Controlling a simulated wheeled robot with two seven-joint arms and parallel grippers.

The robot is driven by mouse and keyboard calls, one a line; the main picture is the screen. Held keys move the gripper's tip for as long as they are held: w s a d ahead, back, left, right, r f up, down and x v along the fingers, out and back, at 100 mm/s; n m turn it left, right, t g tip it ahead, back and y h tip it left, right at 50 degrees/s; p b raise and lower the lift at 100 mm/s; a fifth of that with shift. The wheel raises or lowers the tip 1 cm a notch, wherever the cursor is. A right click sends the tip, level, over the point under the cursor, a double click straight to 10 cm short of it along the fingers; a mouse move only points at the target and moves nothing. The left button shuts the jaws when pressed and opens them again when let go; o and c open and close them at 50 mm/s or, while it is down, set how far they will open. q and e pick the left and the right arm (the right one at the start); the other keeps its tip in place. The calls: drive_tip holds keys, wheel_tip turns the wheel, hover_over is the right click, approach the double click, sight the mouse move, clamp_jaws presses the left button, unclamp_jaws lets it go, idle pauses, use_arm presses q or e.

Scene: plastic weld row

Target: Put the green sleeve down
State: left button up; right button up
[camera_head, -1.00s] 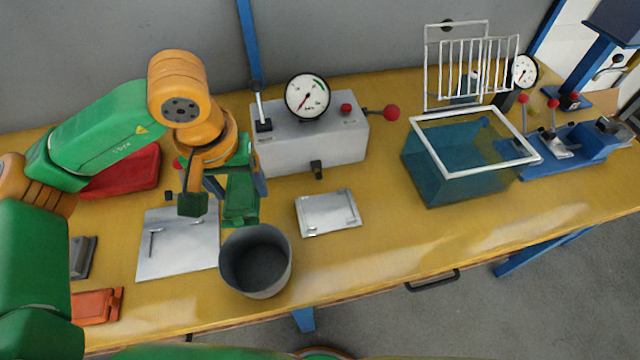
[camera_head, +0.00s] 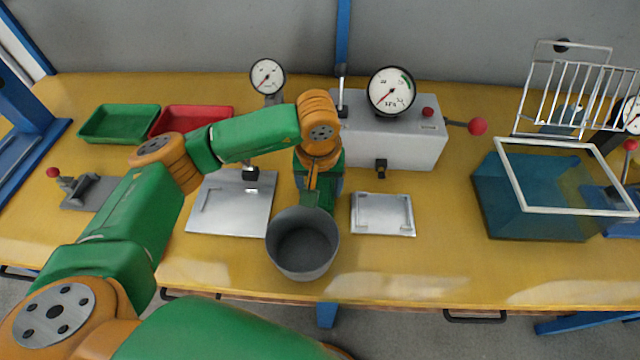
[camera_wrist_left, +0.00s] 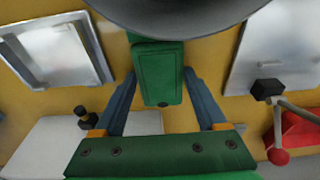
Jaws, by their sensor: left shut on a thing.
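The green sleeve (camera_wrist_left: 158,75) is a small dark green block in the left wrist view, between the two blue fingers of my left gripper (camera_wrist_left: 160,88). My left gripper is shut on it. In the head view my left gripper (camera_head: 322,178) points down just behind the grey pot (camera_head: 303,262), in front of the grey gauge box. The sleeve is only partly seen there (camera_head: 350,203), behind the pot's rim. The pot's dark underside or rim crosses the top of the wrist view. Whether the sleeve touches the bench cannot be told. My right gripper is not in view.
A silver plate (camera_head: 383,229) lies right of the pot, and a larger silver plate (camera_head: 228,218) lies left. The gauge box (camera_head: 405,150) stands behind. Green (camera_head: 118,121) and red trays (camera_head: 205,112) are back left. A blue tank (camera_head: 530,225) stands right. Bench between is clear.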

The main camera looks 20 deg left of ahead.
use_arm(q)
drive_tip(key=shift+f+b, duration=0.25)
drive_tip(key=shift+b, duration=0.05)
drive_tip(key=o, duration=1.3)
drive_tip(key=shift+r, duration=0.1)
drive_tip(key=shift+r, duration=0.1)
